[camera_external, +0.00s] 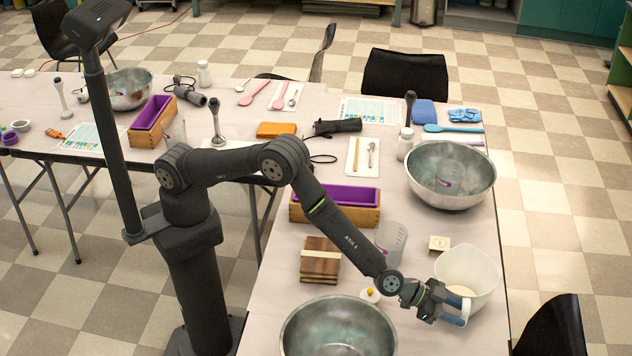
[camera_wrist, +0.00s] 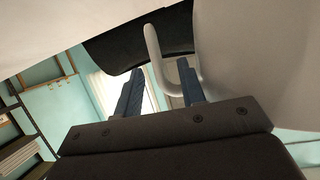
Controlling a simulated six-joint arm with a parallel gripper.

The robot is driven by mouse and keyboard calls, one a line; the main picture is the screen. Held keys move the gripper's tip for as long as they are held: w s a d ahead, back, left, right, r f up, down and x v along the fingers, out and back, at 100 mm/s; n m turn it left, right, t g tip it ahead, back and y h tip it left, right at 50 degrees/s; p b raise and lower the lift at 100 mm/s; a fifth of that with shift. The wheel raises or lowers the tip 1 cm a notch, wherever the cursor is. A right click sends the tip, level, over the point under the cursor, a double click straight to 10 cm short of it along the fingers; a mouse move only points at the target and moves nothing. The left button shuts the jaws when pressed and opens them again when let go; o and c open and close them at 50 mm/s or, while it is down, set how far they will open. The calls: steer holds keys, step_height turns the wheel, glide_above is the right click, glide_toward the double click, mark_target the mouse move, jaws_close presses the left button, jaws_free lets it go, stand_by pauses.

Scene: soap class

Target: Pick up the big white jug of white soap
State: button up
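The big white jug (camera_external: 478,268) stands upright near the right edge of the table, with some pale content low inside it. My gripper (camera_external: 458,313) is low at the jug's front left side, by its handle. In the wrist view the jug's white body (camera_wrist: 250,60) fills the upper right, and its curved handle (camera_wrist: 154,48) loops down between my two blue-padded fingers. My gripper (camera_wrist: 162,82) is open there, with clear space between the fingers and the handle.
A large metal bowl (camera_external: 338,300) stands at the front left of my gripper, and another metal bowl (camera_external: 450,160) is behind the jug. A clear beaker (camera_external: 390,240), wooden blocks (camera_external: 320,270) and a small cream square (camera_external: 439,244) are nearby. A black chair (camera_external: 552,330) is at lower right.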

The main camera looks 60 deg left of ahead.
steer(key=shift+c, duration=0.3)
jaws_close()
steer(key=shift+r, duration=0.2)
